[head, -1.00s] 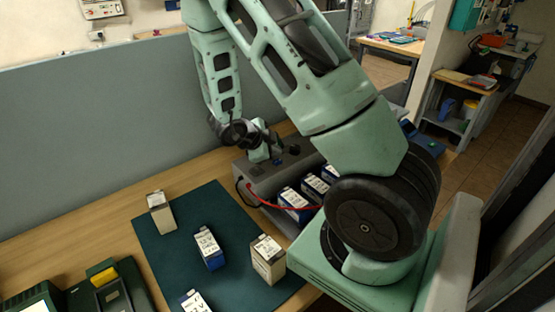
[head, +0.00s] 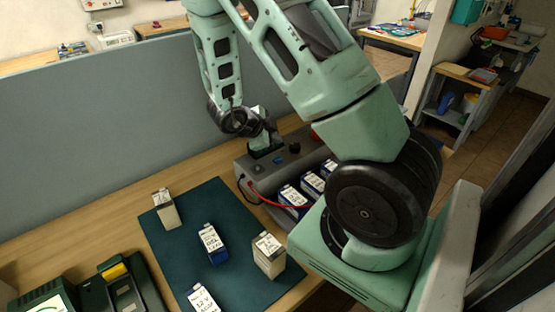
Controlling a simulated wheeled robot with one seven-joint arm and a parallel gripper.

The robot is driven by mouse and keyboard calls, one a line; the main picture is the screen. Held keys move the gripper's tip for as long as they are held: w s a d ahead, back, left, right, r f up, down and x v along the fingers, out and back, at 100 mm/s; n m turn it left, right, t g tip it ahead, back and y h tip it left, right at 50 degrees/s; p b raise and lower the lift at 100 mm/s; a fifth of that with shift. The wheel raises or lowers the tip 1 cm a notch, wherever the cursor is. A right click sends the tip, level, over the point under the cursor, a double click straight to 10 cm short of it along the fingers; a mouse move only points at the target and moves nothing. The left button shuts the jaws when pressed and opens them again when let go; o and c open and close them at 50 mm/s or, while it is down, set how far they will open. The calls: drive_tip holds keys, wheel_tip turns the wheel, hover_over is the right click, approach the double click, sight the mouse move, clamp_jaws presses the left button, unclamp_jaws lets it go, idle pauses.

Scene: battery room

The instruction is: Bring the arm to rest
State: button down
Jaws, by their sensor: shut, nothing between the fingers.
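My arm (head: 315,85) fills the upper middle of the head view, bent, with its forearm hanging down on the left to a black wrist (head: 238,121). My gripper (head: 265,145) is small and partly hidden near the back left end of a grey case (head: 262,176) on the bench. It looks shut, with nothing seen in it. Whether it touches the case I cannot tell.
Blue and white batteries (head: 292,200) stand in the case beside a red cable (head: 270,204). Several more batteries, such as a blue one (head: 211,245), stand on a dark green mat (head: 190,268). A green charger (head: 120,290) sits front left. A grey partition (head: 90,130) runs behind.

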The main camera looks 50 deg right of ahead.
idle(0.3)
drive_tip(key=w+a+n+t+y+b, duration=0.2)
drive_tip(key=w+a+n+t+y, duration=0.35)
drive_tip(key=a, duration=0.65)
drive_tip(key=w+a+r+n+y+b, duration=0.1)
drive_tip(key=a+r+n+y, duration=0.1)
drive_tip(key=a+n, duration=0.5)
drive_tip(key=a+r+n+y, duration=0.2)
drive_tip(key=a+n, duration=0.1)
drive_tip(key=a, duration=0.7)
drive_tip(key=s+a+r+n+g+y+b, duration=0.2)
drive_tip(key=s+a+r+n+y, duration=0.1)
drive_tip(key=s+a+n, duration=0.85)
drive_tip(key=s+r+n+g+h+b, duration=0.1)
drive_tip(key=s+n+g+h, duration=0.1)
drive_tip(key=s+n, duration=0.7)
drive_tip(key=s+d, duration=0.1)
drive_tip(key=s, duration=0.2)
drive_tip(key=shift+s+h, duration=0.15)
drive_tip(key=shift+h, duration=0.2)
